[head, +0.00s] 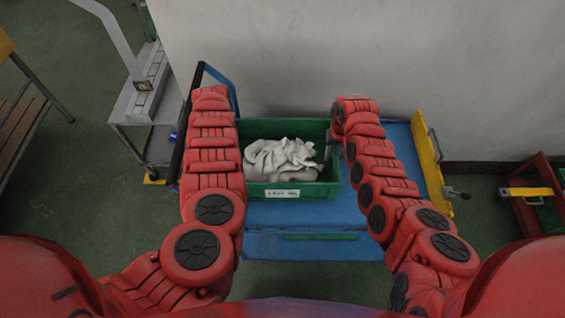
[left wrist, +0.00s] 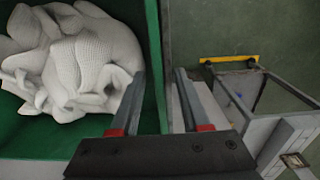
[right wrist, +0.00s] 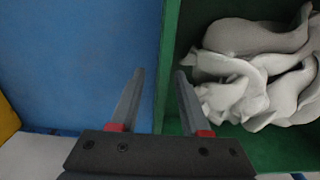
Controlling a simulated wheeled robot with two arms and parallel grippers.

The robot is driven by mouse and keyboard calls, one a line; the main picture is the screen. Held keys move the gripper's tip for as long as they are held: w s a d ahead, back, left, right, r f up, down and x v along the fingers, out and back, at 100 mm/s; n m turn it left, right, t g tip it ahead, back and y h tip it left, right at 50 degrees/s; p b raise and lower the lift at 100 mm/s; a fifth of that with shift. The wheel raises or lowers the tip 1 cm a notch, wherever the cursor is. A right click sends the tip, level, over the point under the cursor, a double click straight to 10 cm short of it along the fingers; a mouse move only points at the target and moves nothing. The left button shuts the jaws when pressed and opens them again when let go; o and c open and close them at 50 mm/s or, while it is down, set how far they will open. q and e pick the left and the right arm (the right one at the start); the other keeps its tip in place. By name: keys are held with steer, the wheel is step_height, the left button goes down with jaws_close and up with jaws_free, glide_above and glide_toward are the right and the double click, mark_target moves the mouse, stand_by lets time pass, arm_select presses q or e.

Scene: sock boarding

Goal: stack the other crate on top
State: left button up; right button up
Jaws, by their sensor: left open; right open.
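A green crate (head: 258,190) with a white label on its front stands on a blue cart (head: 385,215). It is filled with grey-white socks (head: 283,160). In the left wrist view, my left gripper (left wrist: 158,100) is open, its fingers on either side of the crate's side wall (left wrist: 154,60). In the right wrist view, my right gripper (right wrist: 158,98) is open, with the opposite side wall (right wrist: 169,50) between its fingers. I cannot tell whether the fingers touch the walls. In the head view the forearms hide most of both grippers.
A white wall (head: 330,50) stands close behind the cart. A grey metal table (head: 140,100) is at the left, with a wooden bench (head: 20,130) beyond it. A yellow panel (head: 428,155) edges the cart's right side. A red rack (head: 530,210) stands farther right.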

arm_select(q)
jaws_close()
arm_select(e)
jaws_close()
stand_by(1.3)
